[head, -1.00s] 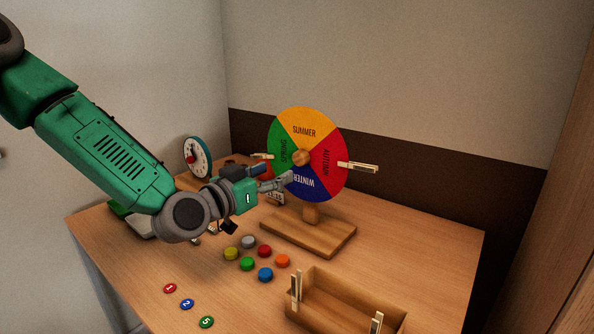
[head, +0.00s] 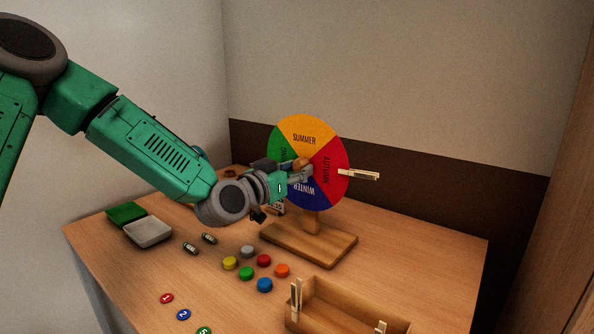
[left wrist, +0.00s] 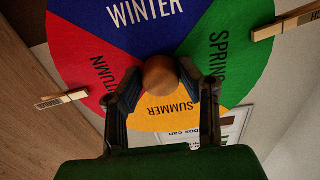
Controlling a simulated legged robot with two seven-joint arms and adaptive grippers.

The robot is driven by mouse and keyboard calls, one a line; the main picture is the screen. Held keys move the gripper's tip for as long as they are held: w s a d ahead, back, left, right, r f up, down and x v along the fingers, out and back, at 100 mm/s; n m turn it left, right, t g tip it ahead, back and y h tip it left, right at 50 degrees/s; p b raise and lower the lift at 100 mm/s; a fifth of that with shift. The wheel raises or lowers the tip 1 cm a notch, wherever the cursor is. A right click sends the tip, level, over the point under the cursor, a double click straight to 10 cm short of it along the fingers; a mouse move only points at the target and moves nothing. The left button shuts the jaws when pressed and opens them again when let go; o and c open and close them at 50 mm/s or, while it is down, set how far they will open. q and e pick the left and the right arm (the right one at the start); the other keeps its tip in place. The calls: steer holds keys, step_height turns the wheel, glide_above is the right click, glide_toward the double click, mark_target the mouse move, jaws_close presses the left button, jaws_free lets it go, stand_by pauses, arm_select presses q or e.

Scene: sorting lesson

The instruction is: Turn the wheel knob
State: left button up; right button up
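The wheel (head: 310,133) has yellow, red, blue and green season sections and stands upright on a wooden base (head: 325,250). In the head view SUMMER is at the top and WINTER at the bottom. The round wooden wheel knob (head: 301,162) is at its centre, partly covered by my left gripper (head: 305,172). In the left wrist view the knob (left wrist: 161,76) shows between the two fingertips of my left gripper (left wrist: 160,82), one on each side. The fingers are apart; I cannot tell whether they touch the knob. My right gripper is not in view.
A clothespin (head: 360,174) sticks out from the wheel's right edge. Several coloured discs (head: 246,273), numbered tokens (head: 183,314) and a wooden box (head: 350,303) lie in front. Green (head: 126,213) and white (head: 148,232) trays are at the left. The table's right part is clear.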

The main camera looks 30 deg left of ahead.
arm_select(q)
steer(key=shift+n, duration=0.4)
steer(key=n+p, duration=0.1)
steer(key=n, duration=0.2)
steer(key=shift+n, duration=0.4)
steer(key=n, duration=0.4)
steer(key=shift+n, duration=0.3)
steer(key=n, duration=0.4)
steer(key=shift+b, duration=0.4)
steer(key=n+b, duration=0.1)
steer(key=n, duration=0.3)
steer(key=shift+n, duration=0.3)
steer(key=o, duration=1)
steer(key=shift+o, duration=0.7)
steer(key=shift+a, duration=0.15)
